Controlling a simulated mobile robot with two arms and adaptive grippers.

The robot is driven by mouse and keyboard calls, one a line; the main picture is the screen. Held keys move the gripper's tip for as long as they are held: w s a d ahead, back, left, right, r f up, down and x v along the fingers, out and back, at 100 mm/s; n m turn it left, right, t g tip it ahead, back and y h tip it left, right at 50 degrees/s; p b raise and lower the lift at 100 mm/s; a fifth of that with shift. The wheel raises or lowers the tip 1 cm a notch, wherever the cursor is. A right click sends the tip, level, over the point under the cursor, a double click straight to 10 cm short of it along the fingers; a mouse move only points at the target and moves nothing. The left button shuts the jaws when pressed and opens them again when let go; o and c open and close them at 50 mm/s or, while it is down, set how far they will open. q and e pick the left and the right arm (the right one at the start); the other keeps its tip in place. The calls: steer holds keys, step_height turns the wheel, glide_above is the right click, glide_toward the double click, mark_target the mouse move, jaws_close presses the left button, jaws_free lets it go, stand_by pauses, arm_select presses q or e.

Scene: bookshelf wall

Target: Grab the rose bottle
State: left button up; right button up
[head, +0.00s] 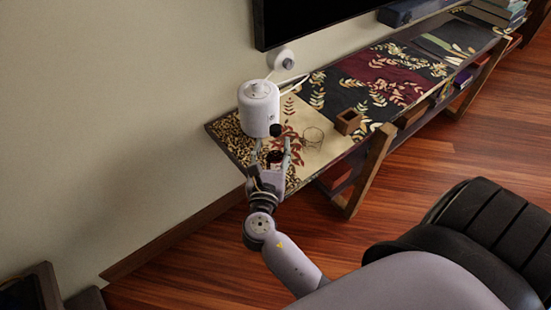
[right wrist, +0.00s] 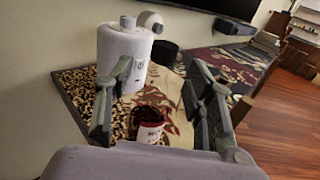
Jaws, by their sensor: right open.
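A small dark red bottle or jar with a pale label, seemingly the rose bottle (right wrist: 150,125), stands upright on the patterned shelf top. In the head view the dark red bottle (head: 275,158) is partly hidden by my right gripper (head: 273,143). My right gripper (right wrist: 161,68) is open, with one finger on either side of the bottle in the picture. I see no clear contact with it. My left gripper is not in view.
A large white cylinder (head: 258,108) stands just beyond the fingertips, close to the wall. A clear glass (head: 313,139) and a small wooden box (head: 348,121) stand to the right on the long shelf. A dark screen (head: 310,18) hangs above. Wooden floor lies in front.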

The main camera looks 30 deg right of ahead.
mark_target(275, 138)
steer(key=x, duration=0.2)
steer(key=b+x, duration=0.1)
steer(key=x, duration=0.3)
steer(key=shift+s+f, duration=0.15)
steer(key=shift+f, duration=0.1)
steer(key=shift+c, duration=0.5)
jaws_close()
steer(key=shift+r, duration=0.1)
